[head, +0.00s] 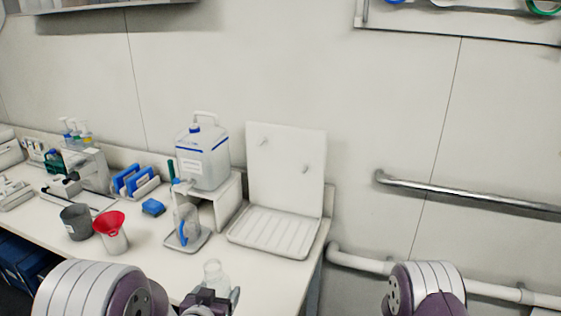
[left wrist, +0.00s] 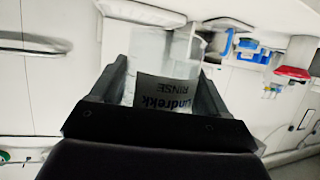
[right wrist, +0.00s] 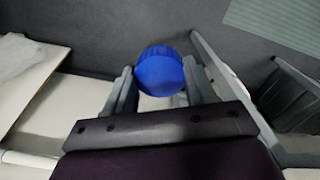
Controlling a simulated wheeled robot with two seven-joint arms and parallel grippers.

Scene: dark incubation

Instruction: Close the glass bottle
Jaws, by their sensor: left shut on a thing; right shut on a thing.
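The clear glass bottle (head: 213,272) is upright near the front edge of the bench, and its mouth looks uncovered. My left gripper (head: 210,296) is shut around it. In the right wrist view my right gripper (right wrist: 160,85) is shut on a round blue cap (right wrist: 160,70), held above the floor away from the bench. In the head view only my right arm shows, at the lower right; its gripper and the cap are out of sight there.
On the bench (head: 270,268) stand a grey beaker (head: 76,223), a red funnel in a white container (head: 111,230), a canister with a blue stripe (head: 203,160) on a stand and a white drying rack (head: 286,165). A metal rail (head: 470,192) runs along the right wall.

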